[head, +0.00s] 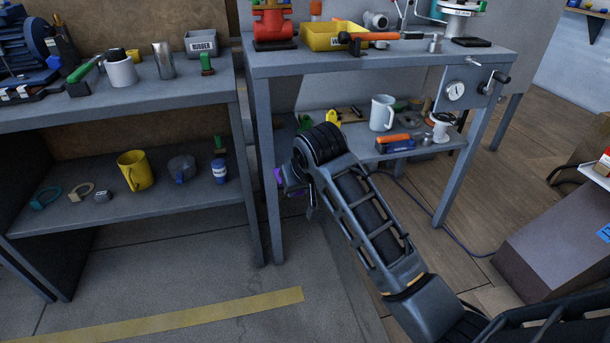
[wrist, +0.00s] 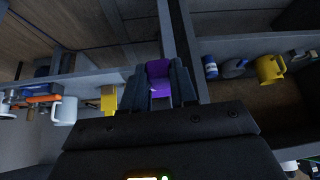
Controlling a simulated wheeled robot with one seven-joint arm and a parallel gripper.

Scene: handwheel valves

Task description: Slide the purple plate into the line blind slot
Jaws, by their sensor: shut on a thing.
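The purple plate (wrist: 159,72) is between the two fingers of my gripper (wrist: 160,92) in the wrist view, and the gripper is shut on it. In the head view only a small purple edge of the plate (head: 278,177) shows, at the left of my wrist. The rest of the plate and most of the gripper are hidden behind my own arm there. The gripper is low, in front of the near left leg of the middle bench. I cannot make out the line blind slot in either view.
The middle bench (head: 350,64) carries a red valve (head: 273,22), a yellow bin (head: 333,37) and a gauge panel. Its lower shelf holds a white mug (head: 382,113) and tools. The left bench (head: 135,102) holds mugs and parts. Open floor lies between and before them.

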